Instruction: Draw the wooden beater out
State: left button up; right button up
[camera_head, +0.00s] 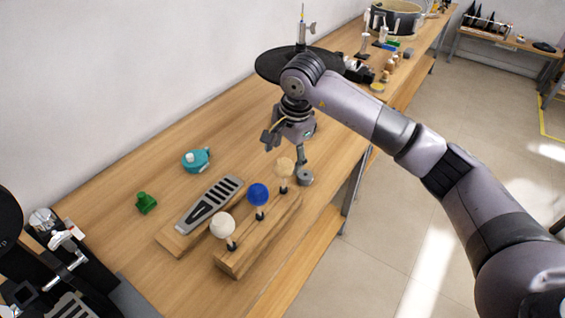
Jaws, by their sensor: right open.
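The wooden beater (284,166) has a pale tan round head on a short shaft. It stands upright at the far end of a wooden block (238,262), in line with a blue-headed beater (258,194) and a white-headed beater (222,225). My right gripper (286,157) is open and empty at the wooden beater. One finger is up and left of its head, the other to its right. I cannot tell whether either finger touches it. My left gripper is not in view.
A grey pedal plate on a wooden base (208,208) lies left of the block. A teal round object (196,160) and a green piece (146,203) lie nearer the wall. A black disc (275,65) stands behind my right arm. The table's front edge is right of the block.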

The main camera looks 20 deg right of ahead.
aim_at(283, 163)
jog(key=shift+w+a+f+p, duration=0.1)
jog(key=shift+w+f+p, duration=0.1)
jog(key=shift+f, duration=0.8)
jog(key=shift+w+a+f+p, duration=0.15)
jog(key=shift+f+p, duration=0.1)
jog(key=shift+f, duration=0.7)
jog(key=shift+w+d+f+p, duration=0.1)
jog(key=shift+w+f+p, duration=0.1)
jog(key=shift+f, duration=0.8)
jog(key=c, duration=1.3)
jog(key=shift+r, duration=0.2)
jog(key=shift+r+p, duration=1)
jog(key=shift+r, duration=1.35)
